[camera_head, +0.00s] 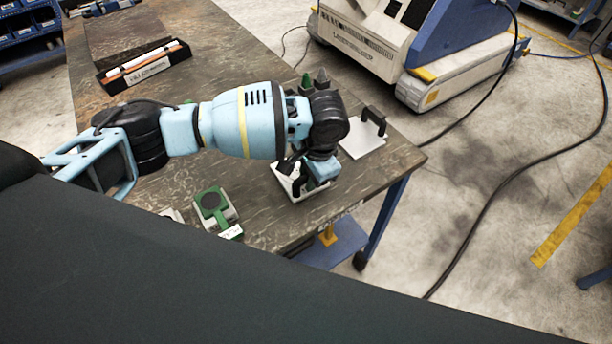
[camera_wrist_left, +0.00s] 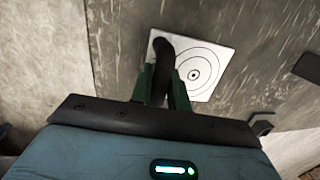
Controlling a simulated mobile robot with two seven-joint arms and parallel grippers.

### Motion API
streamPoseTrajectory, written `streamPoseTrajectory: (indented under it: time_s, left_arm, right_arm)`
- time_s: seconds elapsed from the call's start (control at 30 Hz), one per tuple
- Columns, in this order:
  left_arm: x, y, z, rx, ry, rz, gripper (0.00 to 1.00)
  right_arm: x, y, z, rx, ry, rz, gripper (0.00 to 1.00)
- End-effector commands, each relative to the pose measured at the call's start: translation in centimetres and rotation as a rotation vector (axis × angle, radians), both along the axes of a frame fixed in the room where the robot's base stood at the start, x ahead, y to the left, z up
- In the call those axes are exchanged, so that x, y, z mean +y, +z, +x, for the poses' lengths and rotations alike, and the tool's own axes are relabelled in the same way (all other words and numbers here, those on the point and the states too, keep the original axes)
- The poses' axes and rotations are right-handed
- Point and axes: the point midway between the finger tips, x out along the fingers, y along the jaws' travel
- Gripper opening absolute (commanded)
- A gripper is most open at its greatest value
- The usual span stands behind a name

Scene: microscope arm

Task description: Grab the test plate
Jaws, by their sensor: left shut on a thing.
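A white square test plate with black concentric rings (camera_wrist_left: 208,62) shows in the left wrist view, with a curved black handle (camera_wrist_left: 163,52) on it. The green fingers of my left gripper (camera_wrist_left: 163,84) are shut on this handle, one on each side. In the head view the plate (camera_head: 289,186) is at the table's near right part, partly hidden under my left gripper (camera_head: 303,172). I cannot tell whether it rests on the table or is slightly lifted. My right gripper is not in view.
A second pale plate with a black handle (camera_head: 363,146) lies to the right on the wooden table (camera_head: 265,225). A green device (camera_head: 212,206) lies to the left, near the front edge. A long box (camera_head: 146,68) stands at the back left. A large machine (camera_head: 400,45) stands beyond the table.

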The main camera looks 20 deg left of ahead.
Motion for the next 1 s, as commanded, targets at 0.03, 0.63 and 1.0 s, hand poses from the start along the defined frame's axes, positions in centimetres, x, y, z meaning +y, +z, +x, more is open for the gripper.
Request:
streamPoseTrajectory:
  time_s: [0.03,0.63,1.0]
  left_arm:
    - [0.0,0.6,0.1,-0.005,0.000,-0.002,0.00]
    - [-5.1,4.5,-7.0,-0.007,-0.007,-0.004,0.00]
    - [-8.7,4.8,-12.2,-0.004,-0.003,-0.003,0.00]
  right_arm:
    - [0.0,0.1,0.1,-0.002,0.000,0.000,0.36]
    - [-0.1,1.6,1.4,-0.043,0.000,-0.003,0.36]
    - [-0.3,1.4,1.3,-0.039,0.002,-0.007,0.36]
